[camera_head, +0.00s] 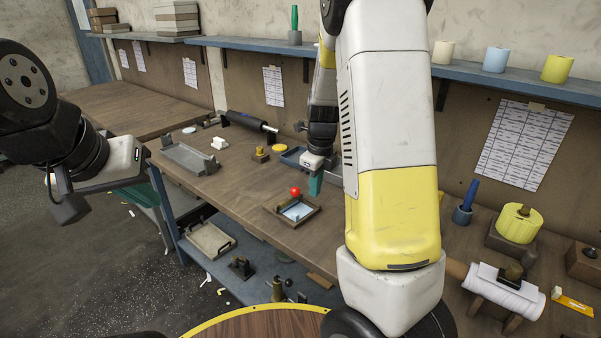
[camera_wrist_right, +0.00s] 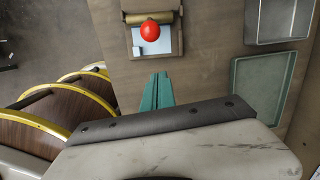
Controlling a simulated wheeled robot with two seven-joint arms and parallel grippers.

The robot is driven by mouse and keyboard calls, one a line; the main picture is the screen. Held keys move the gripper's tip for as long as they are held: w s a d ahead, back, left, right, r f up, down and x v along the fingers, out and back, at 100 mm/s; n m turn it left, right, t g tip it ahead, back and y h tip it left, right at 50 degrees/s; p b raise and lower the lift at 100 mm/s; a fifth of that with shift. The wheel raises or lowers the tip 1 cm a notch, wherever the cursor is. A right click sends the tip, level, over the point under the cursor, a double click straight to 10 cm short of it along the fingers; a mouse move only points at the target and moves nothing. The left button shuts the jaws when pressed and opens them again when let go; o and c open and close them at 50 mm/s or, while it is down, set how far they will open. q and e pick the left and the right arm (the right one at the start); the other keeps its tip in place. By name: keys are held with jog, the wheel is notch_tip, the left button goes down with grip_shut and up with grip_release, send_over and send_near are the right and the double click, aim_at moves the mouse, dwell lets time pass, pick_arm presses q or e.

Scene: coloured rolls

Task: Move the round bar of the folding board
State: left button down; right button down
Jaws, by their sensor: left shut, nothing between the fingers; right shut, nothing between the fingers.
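The folding board (camera_head: 308,214) is a small brown frame with a pale sheet (camera_head: 297,211), lying on the bench. In the right wrist view it shows at the top (camera_wrist_right: 173,50), with a tan round bar (camera_wrist_right: 133,17) across its far edge. A red ball (camera_head: 296,191) appears at the bar and hides its middle; it also shows in the right wrist view (camera_wrist_right: 150,31). My right gripper (camera_head: 316,188) has teal fingers, shut and empty, pointing down beside the board and apart from it. They also show in the wrist view (camera_wrist_right: 159,78). My left gripper (camera_head: 158,218) is shut and empty, left of the bench.
A white roll (camera_head: 507,292) and a yellow roll (camera_head: 519,224) are at the right. A lower shelf holds another tray (camera_head: 212,240). Bench left of the board is clear.

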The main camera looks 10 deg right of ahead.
aim_at(292, 196)
jog(key=f, duration=0.6)
jog(key=shift+w, duration=0.3)
jog(key=shift+w+a+r, duration=0.75)
jog(key=shift+w+a, duration=0.15)
jog(key=shift+w+a+r, duration=0.3)
jog(key=shift+w+a, duration=0.1)
jog(key=shift+w, duration=0.05)
